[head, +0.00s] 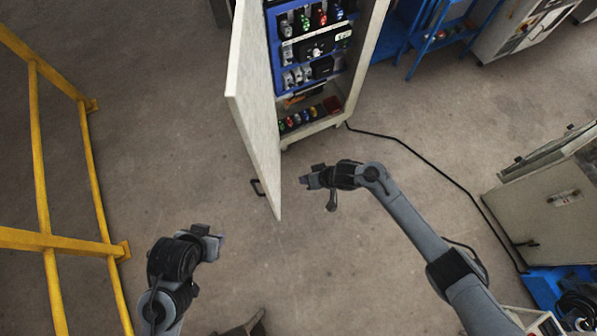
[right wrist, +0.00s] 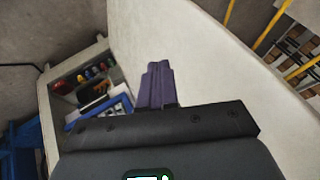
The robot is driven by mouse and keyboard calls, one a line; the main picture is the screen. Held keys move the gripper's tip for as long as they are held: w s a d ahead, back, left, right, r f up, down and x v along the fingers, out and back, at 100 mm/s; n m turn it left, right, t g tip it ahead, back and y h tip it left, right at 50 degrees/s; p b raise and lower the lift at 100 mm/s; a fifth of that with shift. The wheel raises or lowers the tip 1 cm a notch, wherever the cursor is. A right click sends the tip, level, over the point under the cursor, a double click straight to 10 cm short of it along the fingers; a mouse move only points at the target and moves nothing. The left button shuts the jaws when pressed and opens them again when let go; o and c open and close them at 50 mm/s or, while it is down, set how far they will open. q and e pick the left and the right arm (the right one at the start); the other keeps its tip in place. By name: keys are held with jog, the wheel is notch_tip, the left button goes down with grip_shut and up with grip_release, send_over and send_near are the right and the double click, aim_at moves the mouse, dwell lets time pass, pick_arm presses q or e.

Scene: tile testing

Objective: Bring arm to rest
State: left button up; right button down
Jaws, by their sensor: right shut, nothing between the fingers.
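My right gripper (head: 304,180) is shut and empty, just to the right of the open cabinet door's lower edge in the head view. Its closed purple-grey fingers (right wrist: 157,86) show in the right wrist view with the pale door behind them. I cannot tell whether they touch the door. My left gripper (head: 219,238) is at the lower left, over the floor and apart from the cabinet. I cannot make out its fingers well enough to tell their state.
The cabinet door (head: 254,110) stands open beside the cabinet (head: 366,60), whose shelves hold several coloured parts. A yellow railing (head: 42,160) runs along the left. A black cable (head: 435,160) crosses the floor to a grey cabinet (head: 548,205) at right. The floor between my arms is mostly clear.

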jog(key=s+a+p+v, duration=0.1)
jog(key=p+v, duration=0.1)
jog(key=v, duration=0.7)
jog(key=s+a+f+m+y, duration=0.1)
jog(key=s+a+m, duration=0.15)
jog(key=s, duration=0.45)
jog(key=s+a+f+m, duration=0.1)
jog(key=s+a+f, duration=0.15)
jog(key=s, duration=0.55)
jog(key=s+d+r+h, duration=0.2)
jog(key=d+r+h, duration=0.2)
jog(key=d+r, duration=0.5)
jog(key=s+d+r+h, duration=0.1)
jog(key=d+r+h, duration=0.4)
jog(key=d, duration=0.6)
notch_tip(320, 180, up, 17)
jog(key=n+y+p, duration=0.1)
jog(key=p, duration=1.4)
jog(key=shift+r+t+p, duration=0.2)
jog(key=shift+t+p, duration=0.2)
